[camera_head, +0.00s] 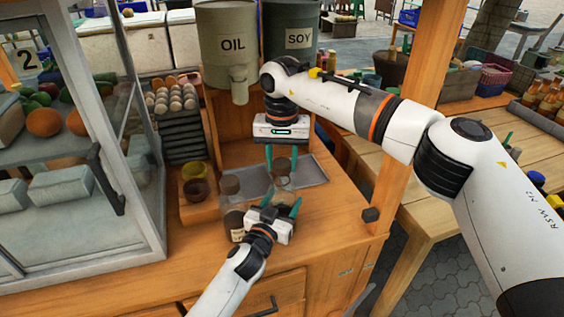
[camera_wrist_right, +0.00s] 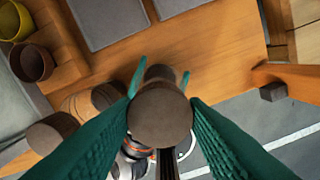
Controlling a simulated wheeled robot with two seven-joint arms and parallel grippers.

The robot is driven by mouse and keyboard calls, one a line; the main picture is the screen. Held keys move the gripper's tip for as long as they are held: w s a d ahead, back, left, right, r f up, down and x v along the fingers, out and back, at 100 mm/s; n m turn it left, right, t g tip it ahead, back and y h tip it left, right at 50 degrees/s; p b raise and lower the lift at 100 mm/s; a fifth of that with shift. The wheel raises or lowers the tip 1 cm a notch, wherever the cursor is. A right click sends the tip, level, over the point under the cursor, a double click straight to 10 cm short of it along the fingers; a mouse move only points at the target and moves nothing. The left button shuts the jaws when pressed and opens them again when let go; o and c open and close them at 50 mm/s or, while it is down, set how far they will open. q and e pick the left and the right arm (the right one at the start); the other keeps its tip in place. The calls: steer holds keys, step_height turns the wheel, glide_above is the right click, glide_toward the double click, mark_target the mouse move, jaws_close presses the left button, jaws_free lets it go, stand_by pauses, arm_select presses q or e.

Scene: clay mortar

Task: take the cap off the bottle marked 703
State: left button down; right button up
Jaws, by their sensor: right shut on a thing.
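My right gripper (camera_head: 282,160) is shut on a dark brown round cap (camera_wrist_right: 160,116), seen end-on between its teal fingers in the wrist view. A brownish bottle (camera_wrist_right: 160,73) shows just beyond the cap, between the teal fingertips of my left gripper (camera_wrist_right: 161,80). My left gripper reaches in from below in the head view (camera_head: 283,201) and appears shut on this bottle. The right gripper is above it. No number is readable on the held bottle. Whether the cap still touches the bottle is hidden.
Other brown-capped bottles stand close to the left gripper, one labelled (camera_head: 237,224) and one behind it (camera_head: 230,185). Grey trays (camera_head: 312,171) lie behind. Yellow and brown cups (camera_head: 195,190) stand left, near the glass case (camera_head: 150,190). The counter at right is clear.

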mark_target(282, 163)
steer(key=shift+r, duration=0.1)
steer(key=shift+r, duration=1.95)
arm_select(q)
steer(key=shift+c, duration=1.4)
jaws_free()
